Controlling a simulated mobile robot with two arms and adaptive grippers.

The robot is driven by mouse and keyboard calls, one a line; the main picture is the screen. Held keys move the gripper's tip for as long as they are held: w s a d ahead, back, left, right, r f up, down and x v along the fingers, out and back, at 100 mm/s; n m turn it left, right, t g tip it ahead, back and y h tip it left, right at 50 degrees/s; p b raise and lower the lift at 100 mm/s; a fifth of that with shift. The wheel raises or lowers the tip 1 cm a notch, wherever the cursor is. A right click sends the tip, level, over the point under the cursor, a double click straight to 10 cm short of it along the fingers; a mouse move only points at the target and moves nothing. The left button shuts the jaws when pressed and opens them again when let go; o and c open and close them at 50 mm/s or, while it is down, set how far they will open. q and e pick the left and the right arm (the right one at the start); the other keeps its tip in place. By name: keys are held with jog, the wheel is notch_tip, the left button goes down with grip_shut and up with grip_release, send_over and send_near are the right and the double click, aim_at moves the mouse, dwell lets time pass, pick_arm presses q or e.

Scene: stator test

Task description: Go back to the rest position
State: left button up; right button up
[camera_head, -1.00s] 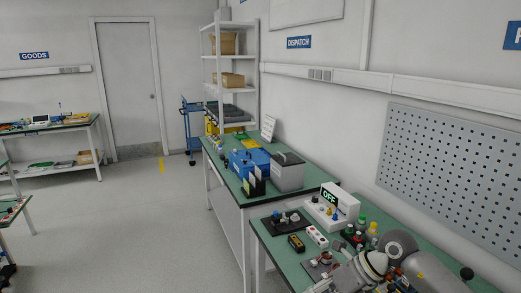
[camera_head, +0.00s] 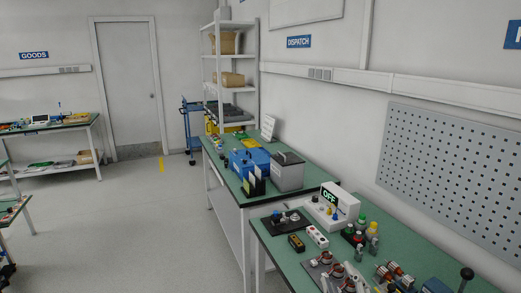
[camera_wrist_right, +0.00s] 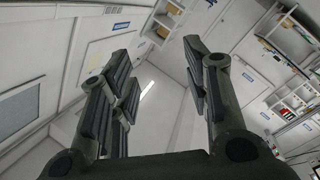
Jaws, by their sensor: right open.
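My right gripper (camera_wrist_right: 158,58) is open in the right wrist view, with its two dark fingers spread wide and nothing between them. Behind the fingers I see walls, ceiling and shelving, so the gripper is tilted up and away from the bench top. In the head view I cannot clearly make out the right gripper. The near green workbench (camera_head: 283,262) stands at the lower right. A white test box (camera_head: 334,206) showing "OFF" is on it. My left gripper is not in view.
Red, green and yellow knobs, a yellow meter (camera_head: 296,243) and several metal parts crowd the near bench. A second bench behind holds a blue bin (camera_head: 247,163) and a grey box (camera_head: 287,172). A pegboard (camera_head: 455,175) hangs at right. The floor (camera_head: 130,220) is clear.

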jog(key=s+d+f+m+g+h, duration=0.1)
jog(key=s+d+f+m+g, duration=0.15)
jog(key=f, duration=0.25)
jog(key=s+d+f+m+g+h, duration=0.1)
jog(key=s+f+m+g, duration=0.1)
jog(key=s+f, duration=0.15)
jog(key=s+f+m+g+y, duration=0.1)
jog(key=s+f+g, duration=0.45)
jog(key=s, duration=0.45)
jog(key=s+f+m+g, duration=0.2)
jog(key=s+f+g, duration=0.2)
jog(key=s+f, duration=0.45)
jog(key=s+f+g+b, duration=0.1)
jog(key=s+f, duration=0.1)
jog(key=f, duration=1.3)
jog(key=s+f+g+b, duration=0.1)
jog(key=s+f, duration=0.2)
jog(key=f, duration=1.1)
jog(key=s+d+f+g+b, duration=0.1)
jog(key=s+d+f, duration=0.1)
jog(key=s+f, duration=1.3)
jog(key=shift+s+f+n+b, duration=0.25)
jog(key=shift+f+n+b, duration=0.05)
jog(key=shift+f+n, duration=0.05)
